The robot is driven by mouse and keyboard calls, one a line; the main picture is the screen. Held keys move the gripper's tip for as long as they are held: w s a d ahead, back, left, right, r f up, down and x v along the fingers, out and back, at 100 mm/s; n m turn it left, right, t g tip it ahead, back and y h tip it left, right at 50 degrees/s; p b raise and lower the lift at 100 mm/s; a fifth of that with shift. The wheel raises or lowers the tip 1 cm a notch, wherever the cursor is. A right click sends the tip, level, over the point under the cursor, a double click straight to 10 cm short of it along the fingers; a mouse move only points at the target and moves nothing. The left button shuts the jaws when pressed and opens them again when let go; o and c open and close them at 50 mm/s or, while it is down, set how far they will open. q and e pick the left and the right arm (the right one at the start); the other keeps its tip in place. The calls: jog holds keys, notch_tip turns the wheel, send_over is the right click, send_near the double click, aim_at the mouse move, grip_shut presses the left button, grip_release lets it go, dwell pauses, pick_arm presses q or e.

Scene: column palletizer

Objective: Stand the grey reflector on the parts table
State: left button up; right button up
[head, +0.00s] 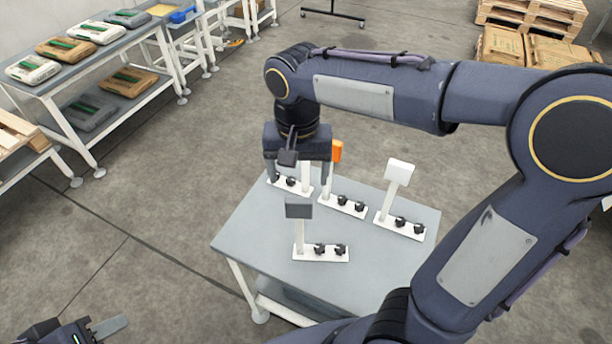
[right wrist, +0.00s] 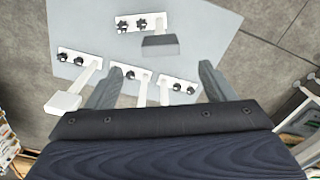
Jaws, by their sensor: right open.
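A reflector with a dark grey head (head: 299,208) stands upright on the grey parts table (head: 250,225), on its white post and base, near the front. In the right wrist view its grey head (right wrist: 160,45) is at top centre, beyond my fingertips. My right gripper (head: 298,165) is open above the far left part of the table. In the right wrist view its two fingers (right wrist: 158,85) are spread, with two white posts showing between them. One reflector (head: 290,184) is partly behind this gripper; its head is hidden. My left gripper (head: 88,332) is at the bottom left edge, partly cut off.
An orange-headed reflector (head: 336,151) and a white-headed reflector (head: 399,172) also stand on the table. Each base carries black knobs. The table's front left and right corners are bare. A bench with several bags (head: 98,32) is at the upper left; cartons (head: 500,45) are at the upper right.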

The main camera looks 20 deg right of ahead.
jog(key=s+d+f+n+t+y, duration=0.1)
jog(key=s+d+n+t+y, duration=0.1)
jog(key=s, duration=0.5)
jog(key=s+d+f+n+t+y, duration=0.1)
jog(key=s+t, duration=0.2)
jog(key=s, duration=0.4)
jog(key=shift+s+d+f+n+t+y, duration=0.3)
jog(key=shift+d+n+y, duration=0.1)
